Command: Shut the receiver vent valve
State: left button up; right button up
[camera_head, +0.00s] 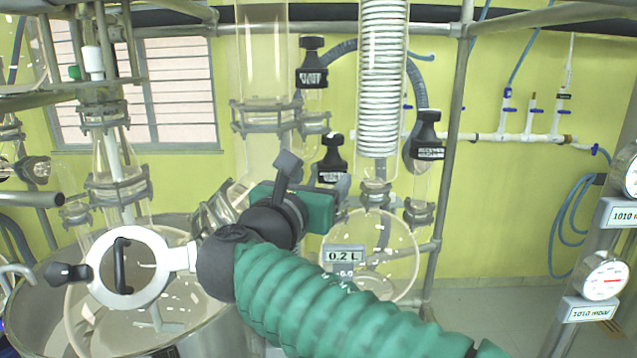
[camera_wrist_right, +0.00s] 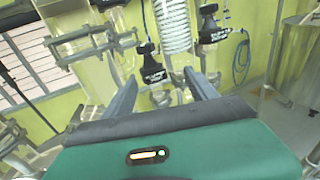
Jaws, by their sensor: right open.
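Three black valve handles with small white labels show in the head view. The upper one (camera_head: 311,62) is by the left column, the lower middle one (camera_head: 332,158) is above the round receiver flask (camera_head: 395,247), and the right one (camera_head: 427,135) seems labelled receiver vacuum. The lower middle label is too small to read surely; it could be the receiver vent valve. My right gripper (camera_head: 318,174) is open and empty, in front of and just below that handle. In the wrist view this handle (camera_wrist_right: 151,68) lies beyond and between the open fingers (camera_wrist_right: 160,88). My left gripper is not in view.
A coiled glass condenser (camera_head: 382,85) stands right of the middle handle, and a wide glass column (camera_head: 262,75) left of it. A metal upright (camera_head: 452,130) passes at right. A white ring with a black handle (camera_head: 126,266) is at lower left. Gauges (camera_head: 604,277) stand far right.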

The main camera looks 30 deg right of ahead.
jog(key=shift+a+r, duration=0.1)
jog(key=shift+a, duration=0.25)
jog(key=b+v, duration=0.1)
jog(key=v, duration=1.6)
jog(key=shift+b, duration=0.4)
jog(key=shift+w, duration=0.1)
